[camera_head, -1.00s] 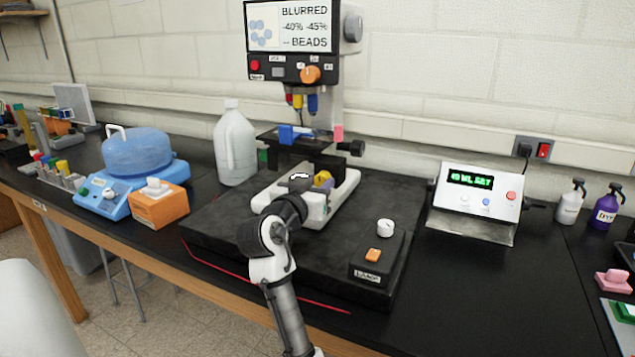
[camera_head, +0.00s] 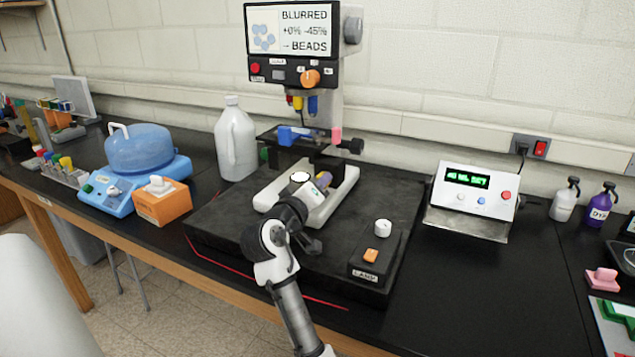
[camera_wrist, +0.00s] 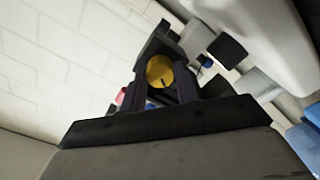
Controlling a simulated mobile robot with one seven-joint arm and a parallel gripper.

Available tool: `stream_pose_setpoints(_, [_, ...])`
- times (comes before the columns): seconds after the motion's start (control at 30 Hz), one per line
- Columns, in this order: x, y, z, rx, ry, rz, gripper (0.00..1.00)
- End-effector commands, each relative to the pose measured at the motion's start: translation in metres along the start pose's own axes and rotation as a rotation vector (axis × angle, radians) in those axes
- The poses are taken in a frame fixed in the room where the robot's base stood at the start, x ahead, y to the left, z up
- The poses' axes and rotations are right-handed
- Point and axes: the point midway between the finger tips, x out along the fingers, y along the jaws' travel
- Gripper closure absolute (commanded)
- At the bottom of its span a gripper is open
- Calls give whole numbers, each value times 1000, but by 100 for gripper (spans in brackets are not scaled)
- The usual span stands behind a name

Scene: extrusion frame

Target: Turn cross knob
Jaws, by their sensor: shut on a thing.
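A round yellow knob (camera_wrist: 160,70) with a dark mark sits between the dark fingers of my gripper (camera_wrist: 162,84) in the wrist view. The fingers are shut on it. In the head view, my wrist and gripper cover most of the knob's place on the right side of the pale microscope base (camera_head: 335,203). A small purple part (camera_head: 323,180) shows just beyond my wrist. I cannot make out a cross shape. The screen (camera_head: 291,29) above reads "BLURRED +0% -45% → BEADS".
A black box labelled LAMP (camera_head: 371,268) with a white knob stands right of my arm. A white jug (camera_head: 236,140), an orange tissue box (camera_head: 163,203) and a blue bath (camera_head: 140,150) stand left. A white meter (camera_head: 474,190) stands right.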

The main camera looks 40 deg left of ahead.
Motion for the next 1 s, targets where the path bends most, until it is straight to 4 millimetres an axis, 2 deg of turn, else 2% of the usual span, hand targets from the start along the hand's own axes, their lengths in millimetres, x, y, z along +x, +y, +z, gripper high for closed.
stream_pose_setpoints(0.67, [0, -1, 0, -61, 1, -1, 92])
stream_pose_setpoints(0.7, [0, -1, 0, -61, 1, -1, 65])
stream_pose_setpoints(0.83, [0, -1, 0, -61, 1, -1, 48])
stream_pose_setpoints(1.0, [0, 0, 0, -60, 0, 0, 48])
